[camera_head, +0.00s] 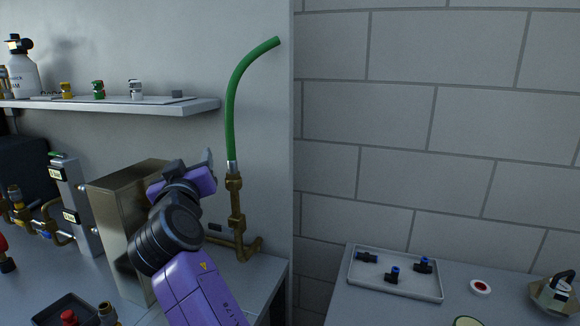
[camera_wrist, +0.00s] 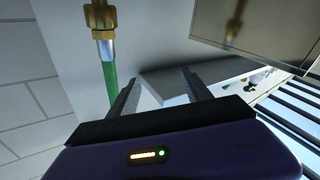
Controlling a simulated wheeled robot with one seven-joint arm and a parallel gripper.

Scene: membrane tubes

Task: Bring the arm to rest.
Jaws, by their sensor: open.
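My arm with its purple and black links reaches up from the bottom of the head view. My gripper (camera_head: 205,162) is beside the upper right of a metal box and to the left of a green hose (camera_head: 235,100). In the wrist view, my gripper (camera_wrist: 158,85) has its two dark fingers apart, with nothing seen between them. The green hose (camera_wrist: 110,80) shows past the left finger, apart from it as far as I can see. Its lower end joins a brass pipe fitting (camera_head: 235,200), which also shows in the wrist view (camera_wrist: 100,20).
The metal box (camera_head: 113,230) stands close to my wrist; it also shows in the wrist view (camera_wrist: 265,30). A wall shelf (camera_head: 150,107) with small fittings and a bottle is above. A tray (camera_head: 395,285) holding blue-black fittings lies on the right bench. Space before the brick wall is clear.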

